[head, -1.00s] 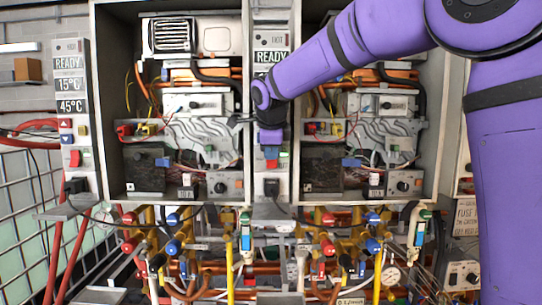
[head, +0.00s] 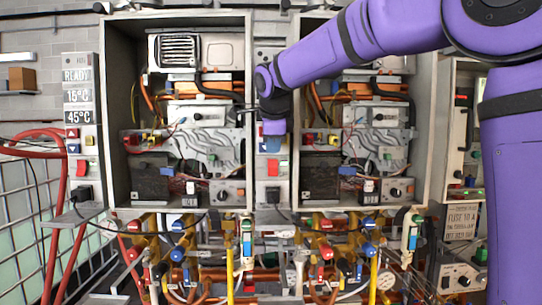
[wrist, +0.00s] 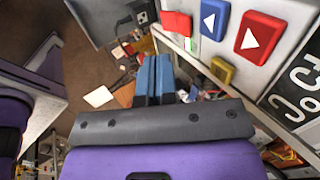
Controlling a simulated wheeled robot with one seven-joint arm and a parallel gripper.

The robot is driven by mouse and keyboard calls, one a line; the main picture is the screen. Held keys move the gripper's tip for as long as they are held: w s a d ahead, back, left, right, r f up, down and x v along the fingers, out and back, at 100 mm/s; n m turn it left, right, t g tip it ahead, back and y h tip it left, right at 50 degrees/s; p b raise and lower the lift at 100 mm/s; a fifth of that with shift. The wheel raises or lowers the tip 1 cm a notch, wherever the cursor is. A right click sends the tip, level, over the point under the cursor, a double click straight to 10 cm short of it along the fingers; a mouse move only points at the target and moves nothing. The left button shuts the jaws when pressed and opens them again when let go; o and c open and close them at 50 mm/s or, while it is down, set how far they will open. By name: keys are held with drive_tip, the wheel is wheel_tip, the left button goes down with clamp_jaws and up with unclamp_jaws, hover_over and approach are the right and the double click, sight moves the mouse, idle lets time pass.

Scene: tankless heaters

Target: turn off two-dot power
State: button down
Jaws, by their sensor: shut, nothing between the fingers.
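My gripper (head: 272,138) is in front of the middle control panel (head: 260,195), between the two open heater cabinets. In the head view its fingers are partly hidden by its body. A red rocker switch (head: 275,168) shows just below it on that panel. In the wrist view the blue fingers (wrist: 152,78) are closed together and empty. The red switch (wrist: 177,23) is there above and right of the fingertips, apart from them. A blue arrow button (wrist: 213,18), a red arrow button (wrist: 258,38) and a yellow button (wrist: 222,70) are beside it. No two-dot mark is readable.
The left panel (head: 99,180) has temperature labels, another red switch (head: 81,168) and a black plug (head: 81,194). Heater cabinets with open fronts (head: 178,14) flank the middle panel. Pipes and valves (head: 178,253) crowd below. A metal grid (head: 30,215) stands at left.

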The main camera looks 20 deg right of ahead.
drive_tip(key=v, duration=0.6)
drive_tip(key=shift+s, duration=0.15)
drive_tip(key=shift+s+d+f, duration=0.2)
drive_tip(key=shift+s+f, duration=0.1)
drive_tip(key=shift+f, duration=0.25)
drive_tip(key=shift+f, duration=0.1)
idle(0.3)
approach(274, 173)
wheel_tip(274, 173, down, 4)
drive_tip(key=shift+w+d+f, duration=0.2)
drive_tip(key=shift+w+f, duration=0.2)
drive_tip(key=shift+w, duration=0.2)
drive_tip(key=shift+w+d+f, duration=0.2)
drive_tip(key=shift+w+f, duration=0.15)
drive_tip(key=shift+w, duration=0.25)
drive_tip(key=shift+w+d+f, duration=0.15)
drive_tip(key=shift+w+f, duration=0.1)
drive_tip(key=shift+w, duration=0.2)
